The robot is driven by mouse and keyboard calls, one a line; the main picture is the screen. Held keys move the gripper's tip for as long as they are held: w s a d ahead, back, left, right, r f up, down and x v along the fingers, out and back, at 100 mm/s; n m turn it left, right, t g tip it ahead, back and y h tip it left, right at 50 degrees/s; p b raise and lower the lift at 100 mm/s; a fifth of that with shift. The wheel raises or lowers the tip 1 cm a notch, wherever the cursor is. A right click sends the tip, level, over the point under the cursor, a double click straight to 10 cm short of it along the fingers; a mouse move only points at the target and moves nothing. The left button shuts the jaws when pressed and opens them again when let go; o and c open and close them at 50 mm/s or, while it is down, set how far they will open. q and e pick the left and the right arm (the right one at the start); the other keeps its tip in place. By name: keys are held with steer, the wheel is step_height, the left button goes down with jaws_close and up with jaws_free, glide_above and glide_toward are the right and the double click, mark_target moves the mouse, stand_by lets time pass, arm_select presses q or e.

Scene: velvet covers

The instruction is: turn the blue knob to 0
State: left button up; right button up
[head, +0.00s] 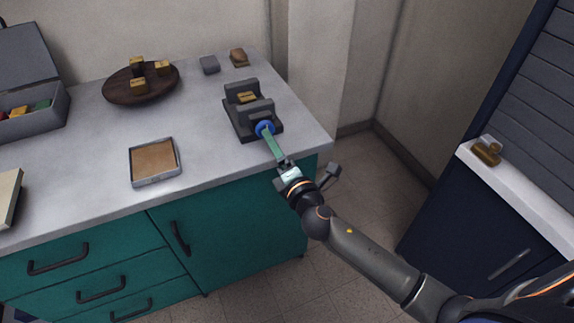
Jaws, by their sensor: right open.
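The blue knob (264,128) is on the front of a dark grey vise-like device (240,128) near the right end of the grey countertop. A teal bar (274,148) runs from the knob down to my right gripper (284,164). I cannot tell whether the bar belongs to the knob. My right gripper is open at the bar's lower end, just off the counter's front edge. The fingers are small here, and I cannot tell whether they touch the bar. Any scale marks on the knob are too small to read. My left gripper is out of view.
A yellowish block (246,97) sits in the device. A round dark tray (116,90) with several blocks, a shallow square tray (137,176) and an open grey case (60,110) stand to the left. A white ledge (520,195) is at the right.

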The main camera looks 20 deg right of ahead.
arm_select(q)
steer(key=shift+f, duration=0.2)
arm_select(e)
steer(key=s, duration=0.7)
steer(key=shift+s+d, duration=0.15)
steer(key=shift+s, duration=0.15)
arm_select(q)
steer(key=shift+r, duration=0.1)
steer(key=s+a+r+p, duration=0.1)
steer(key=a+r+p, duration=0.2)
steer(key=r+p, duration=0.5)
steer(key=p, duration=0.3)
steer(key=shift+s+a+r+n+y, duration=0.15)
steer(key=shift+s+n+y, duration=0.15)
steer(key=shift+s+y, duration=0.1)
arm_select(e)
steer(key=s+a+f+m+g+y, duration=0.1)
steer(key=s+f+m+g, duration=0.3)
steer(key=s+m, duration=0.5)
steer(key=s+f+m+g, duration=0.4)
steer(key=s+f+m, duration=0.4)
steer(key=s+m, duration=0.2)
steer(key=shift+s+a+m+g+y, duration=0.2)
steer(key=shift+a+m+g+y, duration=0.2)
steer(key=shift+m, duration=0.3)
